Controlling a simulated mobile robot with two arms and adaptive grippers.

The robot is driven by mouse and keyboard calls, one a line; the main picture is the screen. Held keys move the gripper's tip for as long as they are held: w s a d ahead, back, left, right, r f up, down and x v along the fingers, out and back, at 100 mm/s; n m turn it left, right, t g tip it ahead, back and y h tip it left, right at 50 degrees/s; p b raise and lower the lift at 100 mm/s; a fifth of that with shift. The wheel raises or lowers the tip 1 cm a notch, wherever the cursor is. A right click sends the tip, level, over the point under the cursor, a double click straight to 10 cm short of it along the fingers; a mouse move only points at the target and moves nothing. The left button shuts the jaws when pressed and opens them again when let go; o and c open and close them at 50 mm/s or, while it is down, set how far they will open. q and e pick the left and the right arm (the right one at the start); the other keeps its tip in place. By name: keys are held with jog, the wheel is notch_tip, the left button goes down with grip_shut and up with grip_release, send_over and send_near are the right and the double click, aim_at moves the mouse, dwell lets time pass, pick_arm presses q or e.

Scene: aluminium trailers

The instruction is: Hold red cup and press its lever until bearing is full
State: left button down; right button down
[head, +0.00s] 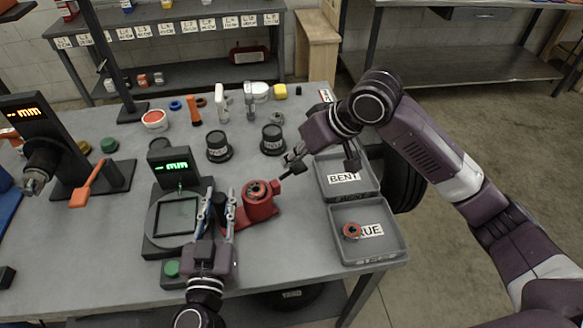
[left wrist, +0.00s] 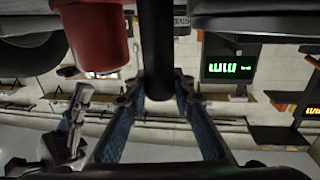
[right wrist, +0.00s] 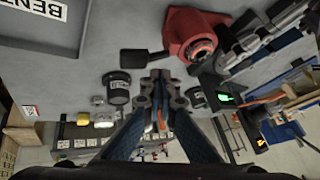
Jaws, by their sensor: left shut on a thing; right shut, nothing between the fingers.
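The red cup (head: 262,211) stands on the table right of the middle, and it shows in the right wrist view (right wrist: 186,32) and left wrist view (left wrist: 97,38). A ring-shaped bearing (head: 257,189) sits in its top; its fill cannot be told. A black lever (right wrist: 143,62) with a flat end sticks out from the cup toward the right gripper. My left gripper (head: 219,208) is shut on a black upright handle (left wrist: 156,50) beside the cup. My right gripper (head: 292,159) is shut and empty, close to the lever's end; contact cannot be told.
Trays marked BENT (head: 347,190) and TRUE (head: 343,212) lie at the right edge; the TRUE one holds a small reddish ring (head: 351,230). A gauge with a green display (head: 174,167) stands left of the cup. Black round pieces (head: 218,147) stand behind it.

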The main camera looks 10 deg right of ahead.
jog(key=shift+s+a+r, duration=0.1)
jog(key=shift+a+r, duration=0.15)
jog(key=shift+r, duration=0.55)
jog(key=shift+s+a+r, duration=0.1)
jog(key=shift+a+r, duration=0.15)
jog(key=shift+r, duration=0.6)
jog(key=shift+s+a+r, duration=0.1)
jog(key=shift+a+r, duration=0.15)
jog(key=shift+r, duration=0.55)
jog(key=shift+w, duration=0.1)
jog(key=r, duration=0.2)
jog(key=a+r, duration=0.1)
jog(key=shift+r, duration=0.35)
send_over(285, 176)
jog(key=d, duration=0.1)
jog(key=shift+w+d+f, duration=0.1)
jog(key=shift+f, duration=2.05)
jog(key=shift+w+d+f, duration=0.1)
jog(key=shift+f, duration=2)
jog(key=shift+d+f, duration=0.1)
jog(key=shift+f, duration=0.3)
